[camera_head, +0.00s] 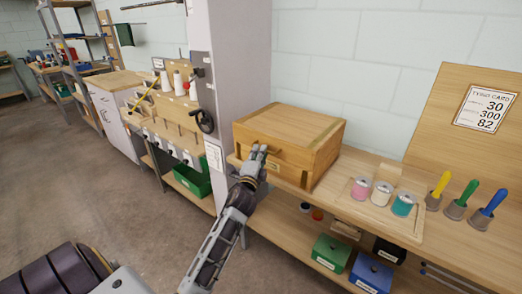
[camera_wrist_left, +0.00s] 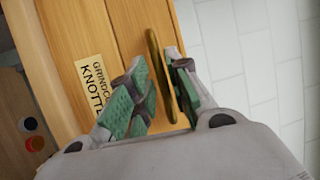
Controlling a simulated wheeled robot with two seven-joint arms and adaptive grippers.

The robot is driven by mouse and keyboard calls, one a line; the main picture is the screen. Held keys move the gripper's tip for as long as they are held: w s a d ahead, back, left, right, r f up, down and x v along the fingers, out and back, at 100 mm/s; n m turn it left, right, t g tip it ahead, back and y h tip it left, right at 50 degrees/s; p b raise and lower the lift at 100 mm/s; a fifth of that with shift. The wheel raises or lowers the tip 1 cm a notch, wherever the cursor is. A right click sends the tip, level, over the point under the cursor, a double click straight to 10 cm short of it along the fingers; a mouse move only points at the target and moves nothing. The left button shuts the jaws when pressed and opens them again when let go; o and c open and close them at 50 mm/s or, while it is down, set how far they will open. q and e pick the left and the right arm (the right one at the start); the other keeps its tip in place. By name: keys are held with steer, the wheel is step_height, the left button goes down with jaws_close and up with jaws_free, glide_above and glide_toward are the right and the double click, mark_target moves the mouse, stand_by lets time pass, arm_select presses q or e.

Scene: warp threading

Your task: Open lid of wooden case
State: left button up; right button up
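The wooden case (camera_head: 317,142) stands shut on the workbench in the head view, its lid (camera_head: 290,122) lying flat on top. My left gripper (camera_head: 258,151) is at the front face of the case, just under the lid's front edge. In the left wrist view my left gripper (camera_wrist_left: 160,90) is open, with its green-padded fingers on either side of a thin brass handle (camera_wrist_left: 155,62) on the wooden face. A gap shows between the handle and the left finger; contact on the other side is unclear. My right gripper is in neither view.
Right of the case, a board with pink, cream and teal spools (camera_head: 382,192) and several coloured-handled tools (camera_head: 456,205) stand on the bench (camera_head: 480,240). Green and blue boxes (camera_head: 371,272) sit on the shelf below. A grey column (camera_head: 235,70) rises close left of the case.

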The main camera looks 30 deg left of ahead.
arm_select(q)
steer(key=shift+x, duration=1.15)
jaws_close()
